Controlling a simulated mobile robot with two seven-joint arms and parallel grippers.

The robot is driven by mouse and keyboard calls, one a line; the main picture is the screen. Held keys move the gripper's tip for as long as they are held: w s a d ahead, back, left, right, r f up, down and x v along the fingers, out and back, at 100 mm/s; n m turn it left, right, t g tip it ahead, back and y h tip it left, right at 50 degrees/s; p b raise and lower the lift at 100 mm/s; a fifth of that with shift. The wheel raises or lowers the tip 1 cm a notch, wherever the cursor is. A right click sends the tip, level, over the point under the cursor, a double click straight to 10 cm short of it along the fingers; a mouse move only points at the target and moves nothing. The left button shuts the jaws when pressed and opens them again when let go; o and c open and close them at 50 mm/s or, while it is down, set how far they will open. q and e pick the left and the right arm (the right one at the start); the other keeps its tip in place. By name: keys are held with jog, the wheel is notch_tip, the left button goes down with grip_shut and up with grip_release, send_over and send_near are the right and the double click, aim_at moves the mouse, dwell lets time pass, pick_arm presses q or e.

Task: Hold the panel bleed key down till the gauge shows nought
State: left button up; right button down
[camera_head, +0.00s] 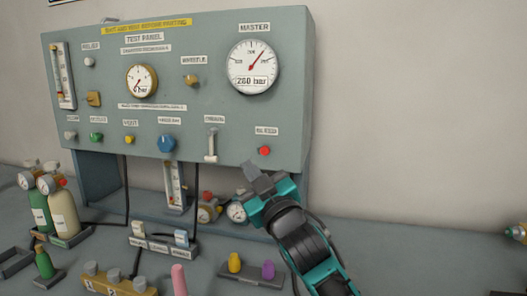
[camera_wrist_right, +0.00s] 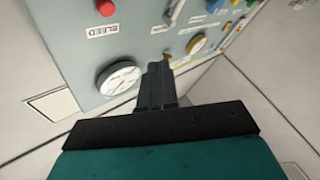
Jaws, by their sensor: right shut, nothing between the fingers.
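The red bleed key (camera_head: 265,151) is a small round button at the lower right of the grey-green test panel (camera_head: 215,120), under a white label. It also shows at the top of the right wrist view (camera_wrist_right: 105,8), beside its "BLEED" label. The white master gauge (camera_head: 252,66) sits above it; its needle points up and right, and its readout looks like 260 or 280 bar. A smaller gold-rimmed gauge (camera_head: 141,81) seems to read 0 bar. My right gripper (camera_head: 257,174) is shut and empty, just below the key in the head view, apparently apart from it. My left gripper is out of view.
A blue knob (camera_head: 167,144) and a white slide switch (camera_head: 211,146) are left of the key. Two small gas cylinders (camera_head: 52,208) stand at the left. A holder with yellow and purple pegs (camera_head: 250,273) stands near my right arm. The bench at right is mostly clear.

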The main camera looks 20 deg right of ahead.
aim_at(266, 155)
jog(key=shift+w+d+b, duration=0.15)
jog(key=shift+w+d, duration=0.65)
jog(key=shift+w, duration=0.45)
jog(key=shift+w+d+b, duration=0.2)
jog(key=shift+w+d, duration=0.65)
jog(key=shift+w, duration=0.4)
jog(key=shift+w+d+b, duration=0.15)
jog(key=shift+w+d, duration=0.65)
jog(key=shift+w, duration=0.45)
jog(key=shift+w+d, duration=0.1)
jog(key=shift+w+d, duration=0.15)
jog(key=shift+w, duration=0.1)
jog(key=shift+w+d+p, duration=0.3)
jog(key=shift+w+d, duration=0.15)
jog(key=shift+w, duration=0.05)
dwell(3.4)
